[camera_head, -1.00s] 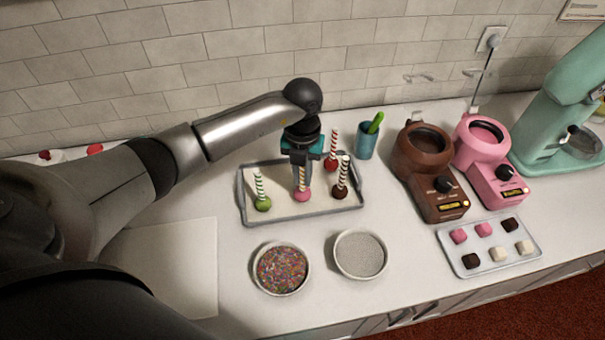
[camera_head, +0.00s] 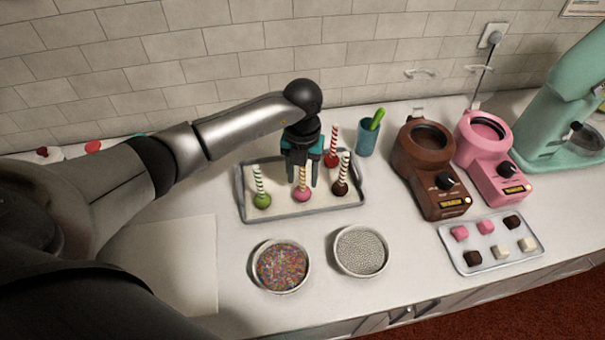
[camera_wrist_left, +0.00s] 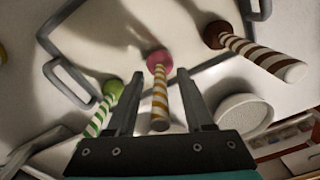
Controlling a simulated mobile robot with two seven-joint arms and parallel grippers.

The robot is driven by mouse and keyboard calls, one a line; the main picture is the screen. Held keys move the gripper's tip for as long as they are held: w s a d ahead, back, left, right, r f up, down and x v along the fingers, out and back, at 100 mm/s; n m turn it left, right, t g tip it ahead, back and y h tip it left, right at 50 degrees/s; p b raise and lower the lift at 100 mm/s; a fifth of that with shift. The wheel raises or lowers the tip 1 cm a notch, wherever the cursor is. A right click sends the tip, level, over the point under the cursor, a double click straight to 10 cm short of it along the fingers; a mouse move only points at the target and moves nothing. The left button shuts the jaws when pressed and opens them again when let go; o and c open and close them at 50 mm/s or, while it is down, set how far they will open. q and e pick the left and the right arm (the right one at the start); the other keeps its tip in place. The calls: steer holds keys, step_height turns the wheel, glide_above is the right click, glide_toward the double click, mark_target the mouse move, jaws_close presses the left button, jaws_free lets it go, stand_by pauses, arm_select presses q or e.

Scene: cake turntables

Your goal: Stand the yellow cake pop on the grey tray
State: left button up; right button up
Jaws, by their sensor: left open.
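The cake pop with the yellow-and-white striped stick and pink ball (camera_head: 303,194) stands ball-down on the grey tray (camera_head: 325,201), its stick pointing up. It also shows in the left wrist view (camera_wrist_left: 159,100). My left gripper (camera_head: 302,183) is above the tray and open, one finger on each side of the stick. In the left wrist view the fingers (camera_wrist_left: 160,76) are spread, with gaps to the stick. My right gripper is not in view.
A green-striped pop (camera_head: 262,199) stands left on the tray; a brown-ball pop (camera_head: 341,188) and a red-striped pop (camera_head: 332,158) stand right. A sprinkle bowl (camera_head: 281,268) and a white-bead bowl (camera_head: 360,252) are in front. A blue cup (camera_head: 367,139) stands behind right.

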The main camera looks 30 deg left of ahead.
arm_select(q)
step_height(320, 180, up, 15)
steer(key=shift+r, duration=0.1)
stand_by(0.5)
